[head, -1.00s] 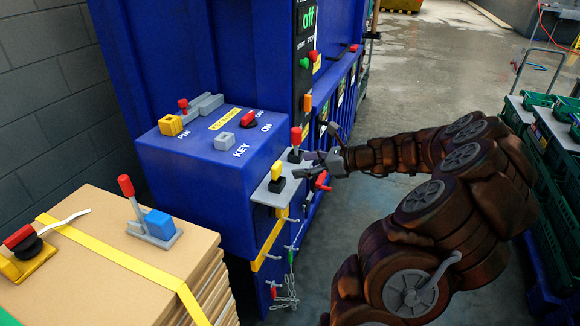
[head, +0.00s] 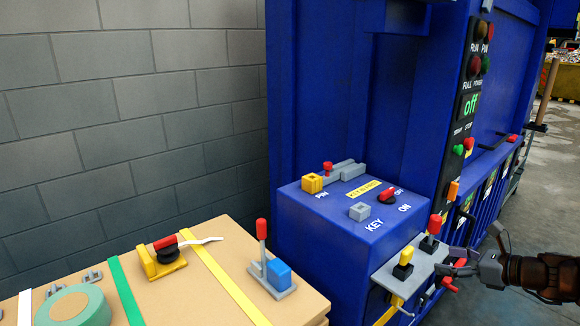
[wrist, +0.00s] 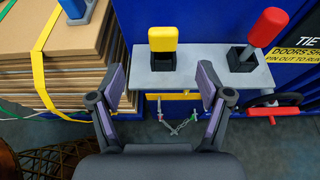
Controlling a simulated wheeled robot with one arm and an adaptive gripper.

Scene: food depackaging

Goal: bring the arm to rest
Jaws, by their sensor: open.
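My gripper (head: 466,262) is at the right of the head view, beside the grey lever shelf on the blue machine. In the wrist view my gripper (wrist: 163,100) has its two fingers spread apart with nothing between them. Ahead of the fingers is the grey shelf (wrist: 193,79) with a yellow-topped lever (wrist: 163,40) and a red-topped lever (wrist: 268,28). Whether a finger touches the shelf I cannot tell. My arm runs off the right edge of the head view.
The blue machine (head: 330,90) fills the middle and right, with a blue key box (head: 320,225). A strapped cardboard stack (head: 225,262) at lower left carries a strap tool, a tape roll (head: 75,305) and a red-handled lever. Open concrete floor (head: 545,190) lies at right.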

